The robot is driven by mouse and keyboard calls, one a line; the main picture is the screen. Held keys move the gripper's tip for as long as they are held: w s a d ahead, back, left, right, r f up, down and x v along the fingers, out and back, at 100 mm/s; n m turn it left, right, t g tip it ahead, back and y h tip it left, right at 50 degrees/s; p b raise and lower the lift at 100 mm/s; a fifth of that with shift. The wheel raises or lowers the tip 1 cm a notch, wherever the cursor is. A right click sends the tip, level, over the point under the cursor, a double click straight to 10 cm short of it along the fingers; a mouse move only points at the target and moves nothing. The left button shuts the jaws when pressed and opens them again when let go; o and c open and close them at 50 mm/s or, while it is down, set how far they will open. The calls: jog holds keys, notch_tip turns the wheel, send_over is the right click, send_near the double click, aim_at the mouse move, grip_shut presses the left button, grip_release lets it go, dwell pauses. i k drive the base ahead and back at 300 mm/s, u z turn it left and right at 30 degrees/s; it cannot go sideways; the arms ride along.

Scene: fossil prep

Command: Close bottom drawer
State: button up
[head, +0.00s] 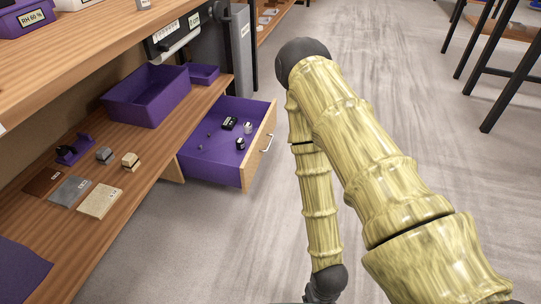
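The bottom drawer (220,171) stands pulled out below the lower wooden shelf, at the left centre of the head view. It has a purple interior, a pale wood front and a light bar handle (267,142) on its right side. Several small dark and grey items (236,125) lie inside it. My yellow, bamboo-patterned arm reaches across the right half and bends down to the right of the drawer, apart from it. Only a dark part of its end shows at the bottom edge. My gripper's fingers are out of the picture.
The wooden shelf (95,235) holds a purple bin (147,97), a smaller purple tray (203,74), sample tiles (99,201) and small blocks. Dark-legged furniture (500,85) stands at the upper right. Grey floor (215,240) is clear in front of the drawer.

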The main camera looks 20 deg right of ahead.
aim_at(219, 161)
jog(key=z, duration=0.95)
jog(key=i, duration=1.7)
jog(key=u, duration=0.85)
jog(key=k, duration=0.5)
jog(key=z, duration=1.15)
jog(key=i, duration=0.7)
jog(key=u, duration=0.8)
